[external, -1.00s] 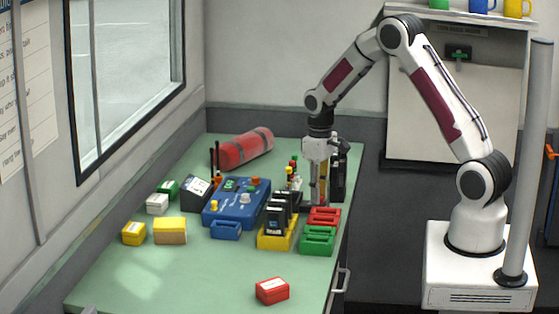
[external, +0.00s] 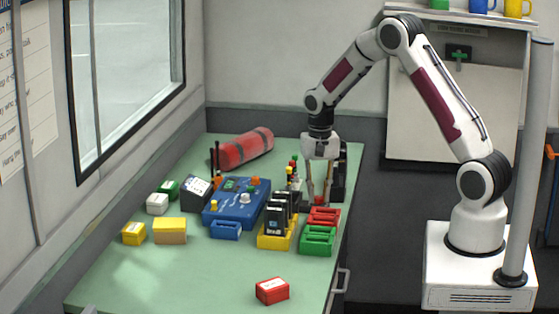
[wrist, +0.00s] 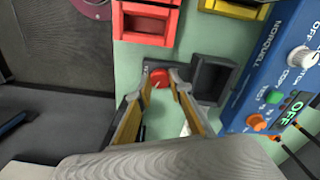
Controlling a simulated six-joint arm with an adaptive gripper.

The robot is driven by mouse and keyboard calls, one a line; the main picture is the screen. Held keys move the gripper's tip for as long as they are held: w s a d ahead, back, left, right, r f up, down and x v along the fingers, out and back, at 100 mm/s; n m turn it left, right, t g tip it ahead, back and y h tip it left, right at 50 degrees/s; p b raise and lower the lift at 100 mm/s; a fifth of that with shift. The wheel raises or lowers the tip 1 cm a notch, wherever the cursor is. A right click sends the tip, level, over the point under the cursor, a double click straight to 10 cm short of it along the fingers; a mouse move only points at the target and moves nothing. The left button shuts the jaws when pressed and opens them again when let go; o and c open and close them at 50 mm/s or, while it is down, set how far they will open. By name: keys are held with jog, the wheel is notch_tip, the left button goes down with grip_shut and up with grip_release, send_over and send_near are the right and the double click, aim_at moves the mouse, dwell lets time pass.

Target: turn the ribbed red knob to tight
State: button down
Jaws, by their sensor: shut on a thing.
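The red knob (wrist: 160,77) shows in the wrist view between my fingertips, on a dark mount. My gripper (wrist: 165,84) has one finger on each side of it and is shut on it. The fingers cover the knob's sides, and its ribs and any tight mark are too small to make out. In the external view my gripper (external: 319,199) points straight down at the bench's right edge, behind the red trays, with a bit of red between its fingertips.
A dark tray (wrist: 213,80) and the blue console (wrist: 270,75) stand right of the knob in the wrist view. A red tray (wrist: 145,22) is above it. In the external view, a yellow rack (external: 275,241) with black units and green trays (external: 318,241) stand in front.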

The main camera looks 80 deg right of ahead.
aim_at(318, 197)
jog(key=m, duration=0.6)
jog(key=shift+m, duration=0.3)
jog(key=m, duration=0.6)
dwell(0.4)
jog(key=c, duration=1.8)
grip_release()
jog(key=shift+r, duration=0.1)
jog(key=shift+r, duration=3.65)
